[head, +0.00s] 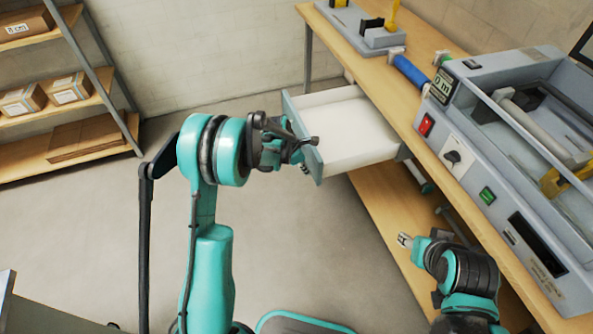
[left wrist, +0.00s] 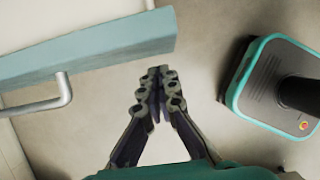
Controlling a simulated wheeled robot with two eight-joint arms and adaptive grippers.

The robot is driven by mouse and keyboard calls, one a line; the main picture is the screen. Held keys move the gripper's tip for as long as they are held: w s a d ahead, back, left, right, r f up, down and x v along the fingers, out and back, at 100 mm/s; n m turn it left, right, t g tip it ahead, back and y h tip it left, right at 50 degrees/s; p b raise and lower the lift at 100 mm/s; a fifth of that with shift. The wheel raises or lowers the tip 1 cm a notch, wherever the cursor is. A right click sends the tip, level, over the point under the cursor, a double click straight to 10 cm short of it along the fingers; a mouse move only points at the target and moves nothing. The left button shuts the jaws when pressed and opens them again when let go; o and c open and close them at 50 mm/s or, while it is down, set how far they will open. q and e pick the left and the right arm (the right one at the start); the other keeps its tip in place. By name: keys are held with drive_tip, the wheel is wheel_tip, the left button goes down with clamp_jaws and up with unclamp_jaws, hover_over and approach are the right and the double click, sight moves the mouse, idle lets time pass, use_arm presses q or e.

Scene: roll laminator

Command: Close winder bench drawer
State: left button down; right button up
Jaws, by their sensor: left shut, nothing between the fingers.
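The winder bench drawer (head: 345,125) is pulled well out from under the wooden bench, with a white, empty-looking inside and a blue-grey front panel. In the left wrist view the drawer front (left wrist: 90,50) crosses the upper left, with a metal bar handle (left wrist: 50,100) on it. My left gripper (head: 308,144) is at the drawer front in the head view. In the left wrist view its shut, empty fingers (left wrist: 157,75) point just past the end of the front panel; contact cannot be told. My right gripper (head: 405,240) is low beside the bench, its fingers too small to judge.
The bench top (head: 440,45) carries a grey laminator machine (head: 500,120) with buttons and a knob, and a blue roll (head: 410,72). A lower wooden shelf (head: 385,210) lies beneath the drawer. Shelves with boxes (head: 50,90) stand at the left. The floor (head: 280,230) before the drawer is clear.

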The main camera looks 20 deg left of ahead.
use_arm(q)
drive_tip(key=shift+w+d, duration=0.4)
drive_tip(key=shift+d, duration=0.15)
use_arm(e)
drive_tip(key=shift+f, duration=0.2)
use_arm(q)
drive_tip(key=shift+w+d, duration=0.15)
drive_tip(key=shift+d, duration=0.1)
hover_over(347, 169)
drive_tip(key=w, duration=0.1)
drive_tip(key=w+d, duration=0.2)
drive_tip(key=d, duration=0.1)
drive_tip(key=w+d, duration=0.2)
drive_tip(key=d, duration=0.2)
drive_tip(key=w+d, duration=0.3)
drive_tip(key=shift+d+p, duration=0.25)
drive_tip(key=shift+p, duration=0.15)
use_arm(e)
drive_tip(key=shift+w+d+r, duration=0.3)
drive_tip(key=shift+w+d, duration=0.05)
drive_tip(key=shift+d, duration=0.15)
drive_tip(key=shift+w+d+r, duration=0.25)
drive_tip(key=shift+w+d, duration=0.1)
drive_tip(key=shift+d, duration=0.15)
use_arm(q)
drive_tip(key=shift+a, duration=0.1)
